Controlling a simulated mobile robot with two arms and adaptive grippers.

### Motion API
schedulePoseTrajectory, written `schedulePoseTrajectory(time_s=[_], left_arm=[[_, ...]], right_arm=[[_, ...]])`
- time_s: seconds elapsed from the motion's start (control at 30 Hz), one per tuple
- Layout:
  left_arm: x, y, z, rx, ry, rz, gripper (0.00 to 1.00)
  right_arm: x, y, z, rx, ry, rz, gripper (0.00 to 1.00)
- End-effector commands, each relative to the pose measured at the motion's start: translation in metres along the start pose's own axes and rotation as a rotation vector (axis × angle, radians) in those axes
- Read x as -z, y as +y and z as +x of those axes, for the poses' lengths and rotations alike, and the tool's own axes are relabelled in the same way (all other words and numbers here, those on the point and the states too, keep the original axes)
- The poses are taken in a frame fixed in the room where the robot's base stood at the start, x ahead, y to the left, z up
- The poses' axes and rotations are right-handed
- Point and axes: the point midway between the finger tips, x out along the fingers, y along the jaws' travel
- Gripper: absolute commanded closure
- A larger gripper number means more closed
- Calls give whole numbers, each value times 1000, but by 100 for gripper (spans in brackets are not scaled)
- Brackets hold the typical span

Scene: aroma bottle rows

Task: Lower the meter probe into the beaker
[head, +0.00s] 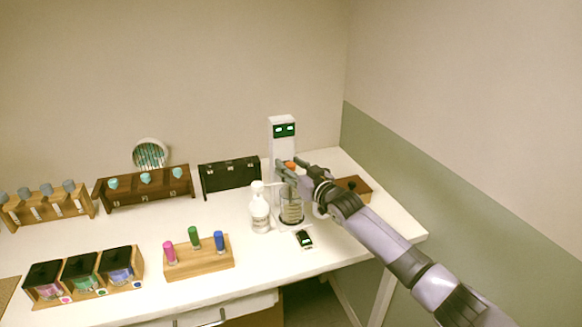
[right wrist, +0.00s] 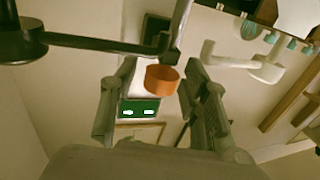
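The meter is a white tower (head: 283,150) with a green display at the back right of the table. The probe has an orange cap (head: 291,165); in the right wrist view the orange cap (right wrist: 162,80) lies between my fingertips, with a gap at least on the left. My right gripper (head: 294,168) is open around the cap, above the glass beaker (head: 291,212). It also shows in the right wrist view (right wrist: 158,75). The probe's lower part is hard to make out. My left gripper is not in view.
A white pump bottle (head: 260,212) stands just left of the beaker. A small dark device (head: 304,239) lies in front and a wooden box (head: 354,186) to the right. Bottle racks (head: 150,190) and a block of coloured vials (head: 205,258) fill the left side.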

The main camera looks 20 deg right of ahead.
Motion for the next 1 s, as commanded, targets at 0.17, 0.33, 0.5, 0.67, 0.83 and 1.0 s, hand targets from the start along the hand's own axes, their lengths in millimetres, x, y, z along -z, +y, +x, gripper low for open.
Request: schedulePoseTrajectory(time_s=[0.17,0.33,0.5,0.67,0.83,1.0], left_arm=[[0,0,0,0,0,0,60],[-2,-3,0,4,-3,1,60],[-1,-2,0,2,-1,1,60],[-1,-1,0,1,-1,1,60],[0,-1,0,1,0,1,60],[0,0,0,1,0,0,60]], right_arm=[[0,0,0,0,1,0,54],[0,0,-1,0,1,0,54],[-1,0,-14,1,0,1,54],[-2,0,-40,1,-2,1,54],[-2,0,-74,0,-2,0,54],[-2,0,-101,0,-2,-1,54]])
